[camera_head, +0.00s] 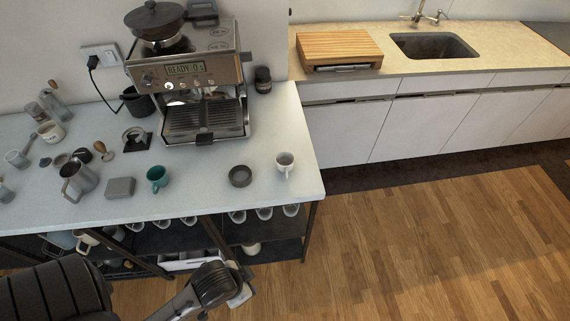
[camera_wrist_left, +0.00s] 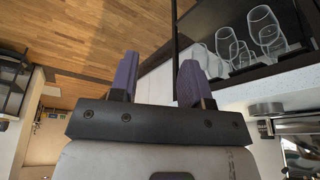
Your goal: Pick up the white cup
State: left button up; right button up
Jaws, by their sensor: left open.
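The white cup (camera_head: 285,162) stands upright near the right end of the pale counter (camera_head: 225,200) in the head view, just right of a dark round dish. My left gripper (camera_head: 241,286) is in front of and below the counter edge, at the bottom of the head view, apart from the cup. In the left wrist view its two purple fingers (camera_wrist_left: 157,80) are spread with nothing between them. The cup is not identifiable in the wrist view. My right gripper is not in view.
A teal cup (camera_head: 157,177), a dark round dish (camera_head: 240,176) and a grey block (camera_head: 120,187) share the counter. A coffee machine (camera_head: 190,90) stands behind. Glasses (camera_wrist_left: 264,28) sit on the shelf below the counter. Wooden floor (camera_head: 430,240) is clear at right.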

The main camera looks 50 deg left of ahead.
pick_arm(q)
jog(key=shift+o, duration=0.7)
jog(key=o, duration=0.8)
